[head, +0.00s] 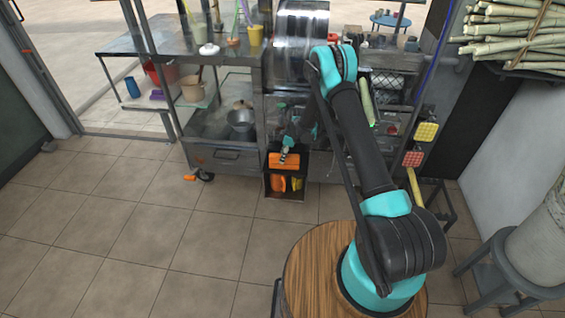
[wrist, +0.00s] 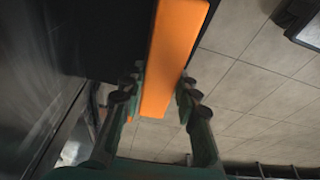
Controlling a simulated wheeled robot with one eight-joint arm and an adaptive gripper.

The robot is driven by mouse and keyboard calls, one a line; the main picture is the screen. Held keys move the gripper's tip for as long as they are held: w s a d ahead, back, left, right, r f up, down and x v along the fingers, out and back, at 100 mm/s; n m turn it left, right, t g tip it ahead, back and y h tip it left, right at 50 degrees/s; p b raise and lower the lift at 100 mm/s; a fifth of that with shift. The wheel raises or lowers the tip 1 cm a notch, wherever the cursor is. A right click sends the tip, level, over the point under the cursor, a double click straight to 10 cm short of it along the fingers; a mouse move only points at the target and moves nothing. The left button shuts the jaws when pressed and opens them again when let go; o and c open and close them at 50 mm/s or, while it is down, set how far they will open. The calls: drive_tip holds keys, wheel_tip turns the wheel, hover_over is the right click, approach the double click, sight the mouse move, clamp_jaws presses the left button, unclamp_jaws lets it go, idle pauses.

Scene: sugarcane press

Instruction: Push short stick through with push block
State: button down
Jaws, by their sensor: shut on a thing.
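My gripper (head: 286,151) is low at the front of the press stand, shut on an orange block (head: 284,161), which I take to be the push block. In the wrist view the block (wrist: 174,45) runs lengthwise between the two fingers of my gripper (wrist: 159,82). The block is at the upper part of a dark open box; whether it touches the box is unclear. A pale green cane piece (head: 366,100), possibly the short stick, leans at the right part of the press, to the right of my arm.
The dark box (head: 267,186) holds other orange and yellow pieces (head: 279,183). The metal press drum (head: 301,40) is above. A yellow pad (head: 427,131) and a red pad (head: 413,158) stand at right.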

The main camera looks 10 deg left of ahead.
idle(0.4)
drive_tip(key=s+r, duration=0.5)
drive_tip(key=r, duration=0.1)
idle(0.5)
drive_tip(key=shift+a, duration=0.1)
